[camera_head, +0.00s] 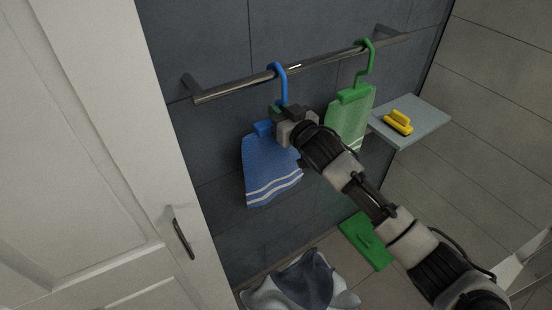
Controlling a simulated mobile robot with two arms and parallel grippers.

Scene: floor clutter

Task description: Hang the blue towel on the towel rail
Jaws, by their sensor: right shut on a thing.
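The blue towel (268,168) has white stripes near its lower edge and hangs from a blue hook (281,80). The hook's curved top is at the metal towel rail (317,65) and looks looped over it. My right gripper (282,119) is shut on the blue towel's hanger, just below the hook and in front of the wall. The gripper hides part of the hanger's base. My left gripper is not in view.
A green towel (347,121) hangs on the rail to the right. A shelf (427,127) holds a yellow brush (399,122). A green object (366,241) and a grey-blue cloth heap (303,284) lie on the floor. A white door (100,160) stands at left.

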